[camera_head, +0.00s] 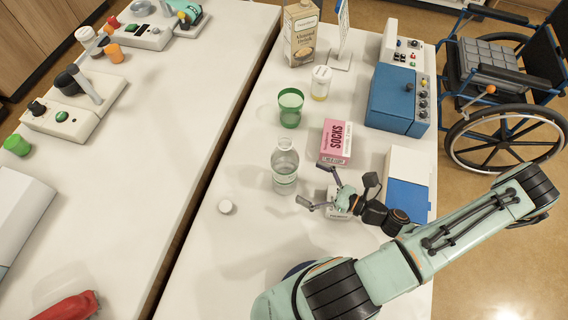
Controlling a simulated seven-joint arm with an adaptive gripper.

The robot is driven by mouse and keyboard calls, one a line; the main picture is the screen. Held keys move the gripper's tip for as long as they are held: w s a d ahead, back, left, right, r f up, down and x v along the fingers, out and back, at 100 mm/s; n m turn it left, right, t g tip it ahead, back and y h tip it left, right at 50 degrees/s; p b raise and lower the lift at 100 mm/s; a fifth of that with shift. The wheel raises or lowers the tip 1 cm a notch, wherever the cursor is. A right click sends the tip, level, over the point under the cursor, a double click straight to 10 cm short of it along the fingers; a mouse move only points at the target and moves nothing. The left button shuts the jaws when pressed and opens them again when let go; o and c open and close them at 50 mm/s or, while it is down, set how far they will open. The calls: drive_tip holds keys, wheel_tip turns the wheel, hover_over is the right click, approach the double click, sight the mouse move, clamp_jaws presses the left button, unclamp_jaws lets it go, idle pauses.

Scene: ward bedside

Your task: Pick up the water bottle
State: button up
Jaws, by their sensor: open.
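A clear plastic water bottle (285,167) stands upright on the right-hand white table, near its middle. It has a pale green-and-white label low down and looks empty or filled with clear liquid; I cannot tell which. My gripper (320,190) is open, just right of the bottle and low over the table, with its fingers spread toward it. The fingers look apart from the bottle, though one tip is close to its base. A small white box-like thing sits behind my gripper, partly hidden by it.
A pink socks box (336,142), a green cup (290,107) and a small jar (321,83) stand behind the bottle. A blue device (393,98) and a blue-and-white box (407,178) are at right. The table's left front is clear.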

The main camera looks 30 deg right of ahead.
sight(284, 166)
drive_tip(key=shift+w+d+m+t, duration=0.1)
drive_tip(key=shift+w+m+t, duration=0.1)
drive_tip(key=shift+m+t, duration=0.15)
drive_tip(key=x, duration=0.6)
drive_tip(key=shift+w, duration=0.3)
drive_tip(key=c, duration=1.3)
